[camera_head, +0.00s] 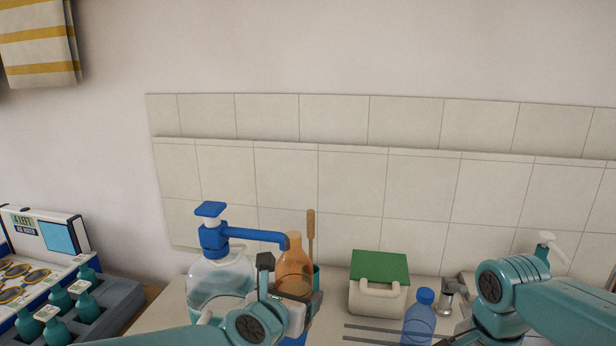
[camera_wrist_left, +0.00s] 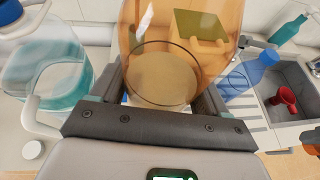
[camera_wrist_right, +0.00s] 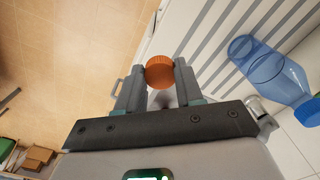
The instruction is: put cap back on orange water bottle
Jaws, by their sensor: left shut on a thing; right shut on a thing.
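The orange water bottle (camera_head: 294,262) stands upright, see-through, with an uncapped neck at its top in the head view. My left gripper (camera_head: 290,290) is shut around its body; the bottle (camera_wrist_left: 165,75) fills the space between the fingers in the left wrist view. The orange cap (camera_wrist_right: 159,73) is pinched between the fingertips of my right gripper (camera_wrist_right: 158,85) in the right wrist view. In the head view my right arm is at the lower right, and its gripper and the cap are out of that picture. The cap is apart from the bottle.
A clear jug with a blue pump (camera_head: 215,270) stands just left of the bottle, its spout reaching toward the neck. A green-lidded box (camera_head: 378,275) and a blue bottle (camera_head: 420,315) stand to the right. A sink (camera_wrist_left: 295,90) holds a red object (camera_wrist_left: 285,100).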

